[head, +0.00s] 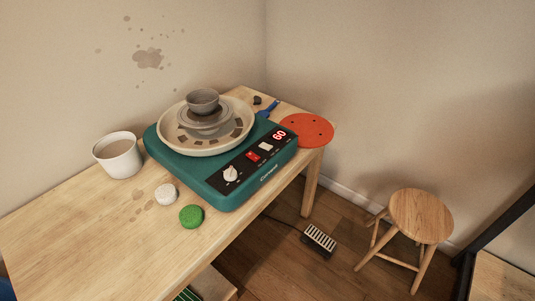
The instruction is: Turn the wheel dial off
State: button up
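The pottery wheel is a teal box (210,191) on the wooden table, with a cream basin (165,137) on top. A grey bowl (203,101) sits on the wheel head in the basin. On the front black panel, a white dial (230,174) is at the left end. A red switch (253,156), a white button (266,146) and a red display (279,135) reading 60 lie to its right. The exact angle of the dial pointer is too small to tell. My gripper is not in view.
A white cup (118,158) stands left of the wheel. A white round piece (166,194) and a green round piece (191,216) lie in front. An orange disc (307,130) lies at the table's right end. A stool (420,216) and a foot pedal (319,240) are on the floor.

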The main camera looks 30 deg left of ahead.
aim_at(230, 175)
jog(key=u, duration=0.1)
jog(key=i, duration=0.65)
jog(key=u, duration=0.7)
jog(key=i, duration=0.4)
jog(key=u, duration=0.4)
